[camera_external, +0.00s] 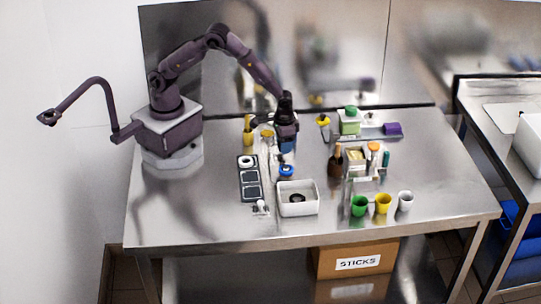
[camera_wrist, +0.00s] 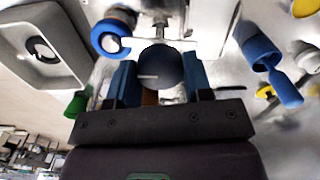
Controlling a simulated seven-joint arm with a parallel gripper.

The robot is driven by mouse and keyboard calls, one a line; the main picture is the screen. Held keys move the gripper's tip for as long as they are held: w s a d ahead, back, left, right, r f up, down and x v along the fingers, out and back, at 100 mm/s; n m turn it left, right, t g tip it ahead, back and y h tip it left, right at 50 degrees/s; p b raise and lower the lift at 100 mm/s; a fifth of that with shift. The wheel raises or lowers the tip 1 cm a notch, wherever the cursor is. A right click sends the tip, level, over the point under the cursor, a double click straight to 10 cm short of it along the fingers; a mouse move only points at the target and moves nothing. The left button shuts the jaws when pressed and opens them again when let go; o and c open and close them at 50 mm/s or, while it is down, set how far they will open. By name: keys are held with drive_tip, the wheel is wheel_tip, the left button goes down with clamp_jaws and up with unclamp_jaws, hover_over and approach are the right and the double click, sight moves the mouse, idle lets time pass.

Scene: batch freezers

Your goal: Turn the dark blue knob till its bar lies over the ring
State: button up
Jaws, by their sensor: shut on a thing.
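The dark blue knob (camera_wrist: 163,64) is round and sits between the two blue fingers of my gripper (camera_wrist: 158,80) in the wrist view. My gripper is shut on it, with one finger at each side. A short pale bar mark (camera_wrist: 147,76) shows on the knob's face, pointing left in the picture. A white plate (camera_wrist: 205,47) lies behind the knob. I cannot make out the ring mark for the bar. In the external view my gripper (camera_external: 287,143) is low over the table and the knob cannot be made out.
A blue-rimmed round thing (camera_wrist: 108,40) is close to my left finger. A white bin (camera_external: 297,209) holds a dark round item. A dark panel (camera_external: 250,187) lies left of the bin. Green, yellow and white cups (camera_external: 382,204) stand at front right. The table's front left is clear.

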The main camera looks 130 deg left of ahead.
drive_tip(key=shift+n, duration=0.6)
drive_tip(key=o, duration=0.9)
wheel_tip(320, 180, up, 13)
idle(0.4)
